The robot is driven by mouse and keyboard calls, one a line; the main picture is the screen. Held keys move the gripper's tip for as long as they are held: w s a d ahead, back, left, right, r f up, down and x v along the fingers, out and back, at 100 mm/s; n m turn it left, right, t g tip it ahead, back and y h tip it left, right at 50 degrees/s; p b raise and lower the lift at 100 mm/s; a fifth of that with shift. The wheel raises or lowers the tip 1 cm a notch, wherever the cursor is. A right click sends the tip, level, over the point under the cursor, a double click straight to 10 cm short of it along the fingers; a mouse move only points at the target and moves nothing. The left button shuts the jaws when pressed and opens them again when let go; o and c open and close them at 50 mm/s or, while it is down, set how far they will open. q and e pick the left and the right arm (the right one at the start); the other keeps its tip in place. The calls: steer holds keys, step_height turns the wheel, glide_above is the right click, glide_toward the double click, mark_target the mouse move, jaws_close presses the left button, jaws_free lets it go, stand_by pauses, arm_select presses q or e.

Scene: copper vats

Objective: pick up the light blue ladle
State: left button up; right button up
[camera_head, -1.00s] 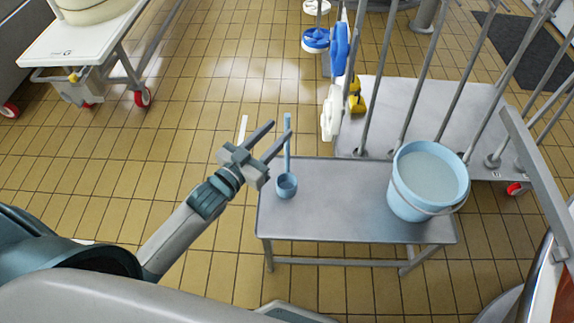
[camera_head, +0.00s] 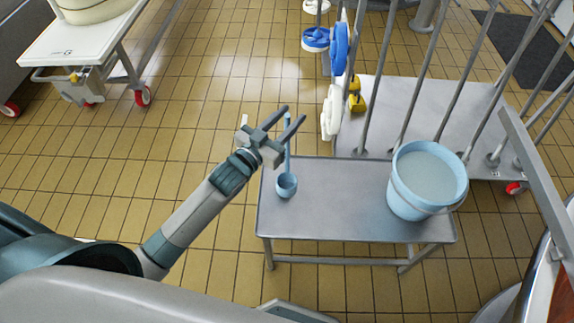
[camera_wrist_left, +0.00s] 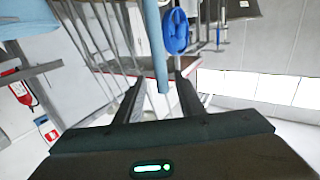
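The light blue ladle (camera_head: 287,185) stands with its bowl on the left end of a small metal table (camera_head: 330,222), its handle pointing away from me. My left gripper (camera_head: 294,113) is open, over the handle's far end, and partly hides it. In the left wrist view the ladle's handle (camera_wrist_left: 156,42) comes down from the top, and its end shows between the two spread fingers of the left gripper (camera_wrist_left: 158,98). I see no contact between fingers and handle. My right gripper is in neither view.
A light blue bucket (camera_head: 428,180) stands on the table's right side. Metal rails (camera_head: 410,85) rise behind the table, with a blue hose (camera_head: 339,48) and white and yellow items hanging there. A wheeled white cart (camera_head: 85,45) stands at upper left. The tiled floor left of the table is clear.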

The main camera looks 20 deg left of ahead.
arm_select(q)
steer(key=x, duration=0.4)
steer(key=shift+a, duration=0.2)
jaws_close()
